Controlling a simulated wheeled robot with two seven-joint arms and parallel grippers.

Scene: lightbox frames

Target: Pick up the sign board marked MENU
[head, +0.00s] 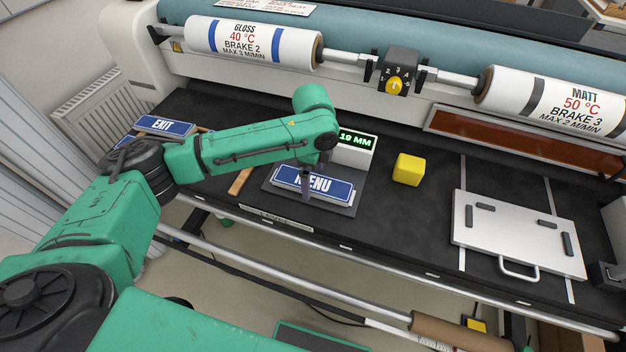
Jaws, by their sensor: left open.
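The MENU sign board (340,190), a blue plate with white letters and a pale edge, lies on a dark grey pad on the black bench. My left arm reaches over from the left, and my left gripper (307,185) points down at the sign. It is open, and its narrow fingers cover part of the first letters. I cannot tell whether the fingers touch the sign. A second blue sign marked EXIT (165,125) lies at the far left of the bench, behind my arm. My right gripper is not in view.
A gauge with a green "19 MM" display (355,145) stands just behind the sign. A yellow block (409,169) sits to the right. A white plate with a handle (515,235) lies further right. Labelled rolls, GLOSS (255,42) and MATT (550,98), span the back.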

